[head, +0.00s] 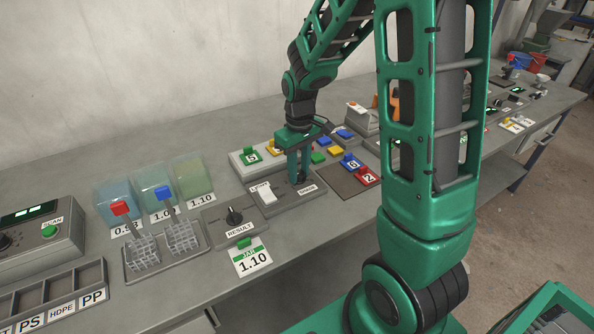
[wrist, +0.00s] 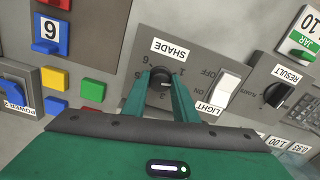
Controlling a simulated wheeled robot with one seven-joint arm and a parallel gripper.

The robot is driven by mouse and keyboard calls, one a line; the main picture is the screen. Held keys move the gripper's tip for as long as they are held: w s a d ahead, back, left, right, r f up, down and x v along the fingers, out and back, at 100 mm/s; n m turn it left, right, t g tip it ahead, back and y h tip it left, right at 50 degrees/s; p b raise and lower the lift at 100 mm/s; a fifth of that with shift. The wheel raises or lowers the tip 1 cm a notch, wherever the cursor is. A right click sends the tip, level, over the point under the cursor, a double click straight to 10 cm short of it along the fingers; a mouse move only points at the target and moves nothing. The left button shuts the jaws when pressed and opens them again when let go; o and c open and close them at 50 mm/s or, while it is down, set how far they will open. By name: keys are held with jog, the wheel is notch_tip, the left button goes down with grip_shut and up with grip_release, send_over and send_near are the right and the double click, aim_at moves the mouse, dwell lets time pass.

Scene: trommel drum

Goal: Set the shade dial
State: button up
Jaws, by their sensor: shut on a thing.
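The shade dial (wrist: 160,76) is a small black knob on a grey panel, below the SHADE label (wrist: 170,51) in the wrist view. My gripper (wrist: 160,88) is shut on it, with one green finger on each side of the knob. Numbers are printed around the dial; some are hidden by the fingers and I cannot read clearly where the dial points. In the head view my gripper (head: 299,178) reaches straight down onto the same panel (head: 281,205), and the fingers cover part of the knob.
The white LIGHT switch (wrist: 221,89) is close beside the dial. The RESULT knob (wrist: 278,95) is beyond it. Colored blocks (wrist: 93,90) lie on the other side, by the blue POWER switch (wrist: 14,92). Tinted boxes (head: 193,174) and wire baskets (head: 183,237) stand at left.

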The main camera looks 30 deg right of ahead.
aim_at(299, 172)
jog(key=n, duration=0.4)
jog(key=shift+w+r+n, duration=0.1)
jog(key=shift+w+n, duration=0.1)
jog(key=shift+n, duration=0.1)
dwell(0.3)
jog(key=o, duration=1.1)
jog(key=shift+c, duration=0.2)
jog(key=shift+s, duration=0.1)
notch_tip(299, 172, up, 11)
jog(key=shift+f, duration=0.2)
